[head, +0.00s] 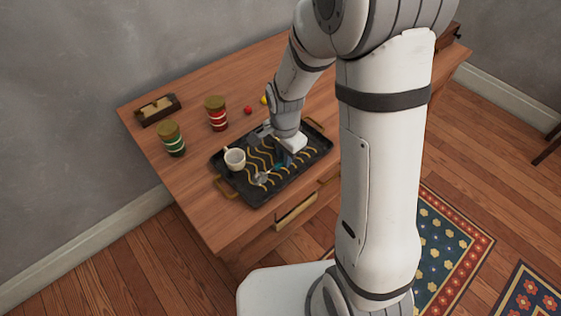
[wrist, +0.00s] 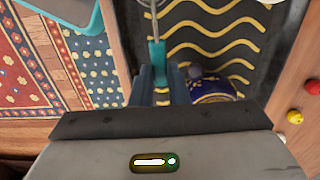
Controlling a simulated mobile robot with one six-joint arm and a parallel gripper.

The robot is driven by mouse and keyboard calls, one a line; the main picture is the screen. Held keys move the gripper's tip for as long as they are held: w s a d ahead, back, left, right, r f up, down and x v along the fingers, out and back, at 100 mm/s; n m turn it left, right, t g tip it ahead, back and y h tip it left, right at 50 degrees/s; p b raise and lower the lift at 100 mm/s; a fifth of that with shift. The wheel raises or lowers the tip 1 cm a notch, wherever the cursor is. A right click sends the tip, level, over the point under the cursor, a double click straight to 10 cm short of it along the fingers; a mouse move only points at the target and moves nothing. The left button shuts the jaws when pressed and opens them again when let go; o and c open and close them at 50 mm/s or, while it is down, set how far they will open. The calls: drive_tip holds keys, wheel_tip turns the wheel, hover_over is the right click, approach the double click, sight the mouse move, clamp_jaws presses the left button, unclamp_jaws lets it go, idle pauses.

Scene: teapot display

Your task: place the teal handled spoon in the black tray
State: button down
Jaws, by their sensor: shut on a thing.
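The black tray (head: 222,165) with gold wavy lines and handles lies on the wooden table; its wavy surface fills much of the wrist view (wrist: 205,45). My gripper (head: 284,160) is low over the tray, pointing down. In the wrist view my gripper (wrist: 160,80) is shut on the teal handle of the spoon (wrist: 157,58). In the head view the spoon (head: 264,177) shows its silver bowl toward the tray's front, within the tray's outline. I cannot tell whether the spoon touches the tray. The gripper partly hides the handle.
A white mug (head: 235,159) stands on the tray's left part. A blue and gold piece (wrist: 212,88) is close right of my fingers. Green (head: 172,139) and red (head: 216,114) canisters, a wooden box (head: 158,109), and red (head: 248,110) and yellow (head: 263,100) balls stand behind.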

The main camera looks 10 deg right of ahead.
sight(284, 172)
drive_tip(key=shift+s+f, duration=0.15)
drive_tip(key=shift+f, duration=1.9)
drive_tip(key=shift+f, duration=0.1)
drive_tip(key=c, duration=1.7)
unclamp_jaws()
wheel_tip(284, 172, up, 12)
drive_tip(key=shift+r+p, duration=0.2)
drive_tip(key=shift+p, duration=0.15)
drive_tip(key=s+d+r+n, duration=0.2)
drive_tip(key=s+r+n, duration=0.1)
drive_tip(key=s, duration=0.1)
drive_tip(key=s+d+r+n+t, duration=0.1)
drive_tip(key=s+d+r+n, duration=0.2)
drive_tip(key=s+n, duration=0.1)
drive_tip(key=s+d+r+n+t, duration=0.1)
drive_tip(key=s+d+r+n, duration=0.1)
drive_tip(key=s+r+n, duration=0.2)
drive_tip(key=shift+s+d+r, duration=0.1)
drive_tip(key=shift+s+d, duration=0.05)
drive_tip(key=shift+s, duration=0.4)
drive_tip(key=shift+s+d, duration=0.15)
drive_tip(key=shift+s, duration=0.35)
